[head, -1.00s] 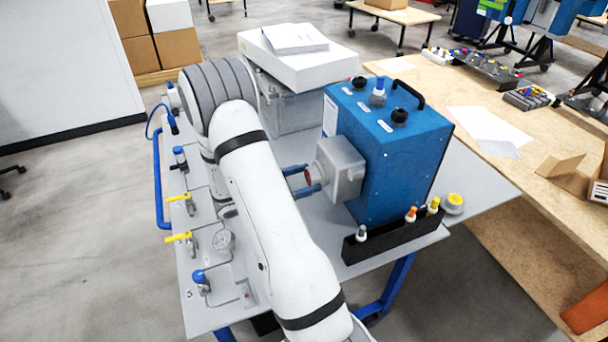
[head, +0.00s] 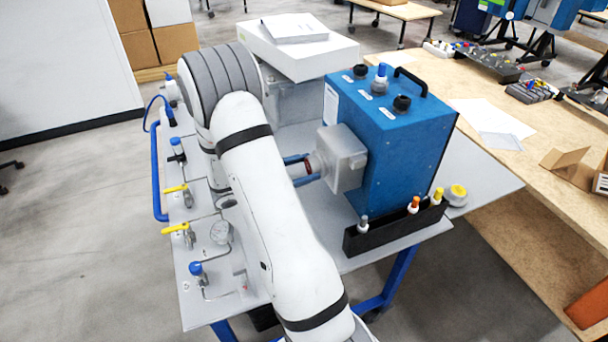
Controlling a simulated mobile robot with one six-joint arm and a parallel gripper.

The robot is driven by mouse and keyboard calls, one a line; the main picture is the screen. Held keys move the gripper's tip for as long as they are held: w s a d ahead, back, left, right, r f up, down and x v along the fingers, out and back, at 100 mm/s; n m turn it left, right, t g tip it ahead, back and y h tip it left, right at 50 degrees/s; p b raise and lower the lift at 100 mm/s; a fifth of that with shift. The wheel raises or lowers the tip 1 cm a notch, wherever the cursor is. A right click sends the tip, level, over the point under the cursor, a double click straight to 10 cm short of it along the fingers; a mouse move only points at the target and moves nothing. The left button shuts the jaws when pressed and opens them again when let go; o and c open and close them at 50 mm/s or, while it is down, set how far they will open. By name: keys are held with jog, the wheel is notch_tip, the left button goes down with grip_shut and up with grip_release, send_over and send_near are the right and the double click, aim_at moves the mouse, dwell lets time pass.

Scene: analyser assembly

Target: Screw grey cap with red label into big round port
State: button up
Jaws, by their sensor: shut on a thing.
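My gripper (head: 301,169) reaches in from the left with two blue fingers, partly hidden behind my white arm. It is shut on a small grey cap with a reddish band (head: 310,166). The cap lies roughly sideways, its right end at the left face of the grey housing (head: 346,163) on the side of the blue analyser (head: 390,140). The big round port faces the gripper and is hardly visible. I cannot tell whether the cap's thread is engaged.
A black rack (head: 395,230) with several small capped bottles stands in front of the analyser. A yellow-topped round part (head: 457,194) sits at its right. A panel of yellow and blue valves (head: 190,230) lies left of my arm. A white box (head: 297,50) is behind.

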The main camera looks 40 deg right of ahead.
jog(key=m+b, duration=0.5)
jog(key=b, duration=0.2)
jog(key=shift+f+m, duration=0.15)
jog(key=shift+m, duration=0.25)
jog(key=m+b, duration=0.5)
jog(key=b, duration=0.3)
jog(key=shift+w+b, duration=0.1)
jog(key=shift+b, duration=0.25)
jog(key=m+b, duration=0.7)
jog(key=b, duration=0.4)
jog(key=shift+d+b, duration=0.1)
jog(key=shift+b, duration=0.25)
jog(key=m+b, duration=0.3)
jog(key=b, duration=0.2)
jog(key=shift+r+m+b, duration=0.4)
jog(key=shift+b, duration=0.1)
jog(key=o, duration=1)
